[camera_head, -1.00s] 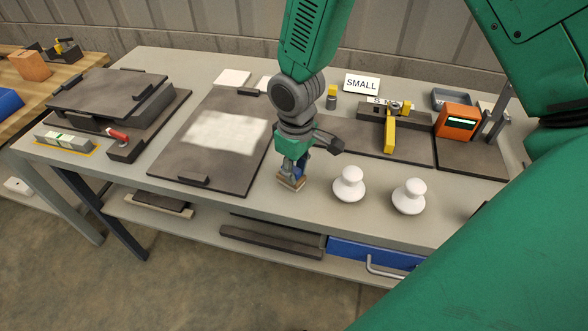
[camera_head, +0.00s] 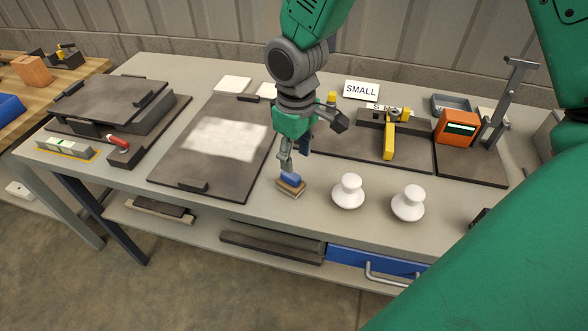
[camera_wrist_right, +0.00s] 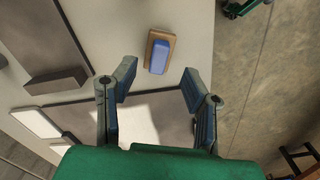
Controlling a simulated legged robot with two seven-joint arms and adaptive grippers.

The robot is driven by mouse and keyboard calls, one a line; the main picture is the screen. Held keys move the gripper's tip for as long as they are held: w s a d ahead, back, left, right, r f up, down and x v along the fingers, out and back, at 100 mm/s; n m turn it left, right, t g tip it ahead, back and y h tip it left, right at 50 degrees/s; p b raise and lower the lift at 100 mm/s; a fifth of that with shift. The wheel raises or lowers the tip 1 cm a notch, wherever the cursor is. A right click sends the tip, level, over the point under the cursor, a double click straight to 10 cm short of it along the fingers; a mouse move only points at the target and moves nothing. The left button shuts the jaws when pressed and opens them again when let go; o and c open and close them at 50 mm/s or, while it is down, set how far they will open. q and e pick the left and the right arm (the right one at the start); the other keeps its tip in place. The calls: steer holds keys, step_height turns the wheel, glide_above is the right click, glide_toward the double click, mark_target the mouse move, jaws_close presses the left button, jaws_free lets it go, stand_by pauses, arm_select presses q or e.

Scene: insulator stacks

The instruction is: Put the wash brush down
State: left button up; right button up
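The wash brush (camera_head: 291,183), with a blue top on a tan base, rests on the grey table near its front edge, left of two white insulators. My right gripper (camera_head: 296,154) is just above and behind it, fingers spread and empty. In the right wrist view the brush (camera_wrist_right: 159,53) lies beyond the open fingertips of the right gripper (camera_wrist_right: 157,83), with clear space between them. My left gripper does not show.
White insulators stand at right, one nearer (camera_head: 348,191) and one further right (camera_head: 408,203). A dark board (camera_head: 168,170) with a pale patch lies left of the brush. An orange device (camera_head: 456,128) and yellow-handled fixture (camera_head: 389,140) stand behind. Bare table surrounds the brush.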

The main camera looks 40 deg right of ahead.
mark_target(296, 176)
steer(key=r, duration=0.5)
steer(key=shift+a+r, duration=0.1)
steer(key=shift+a, duration=0.1)
steer(key=shift+d, duration=0.15)
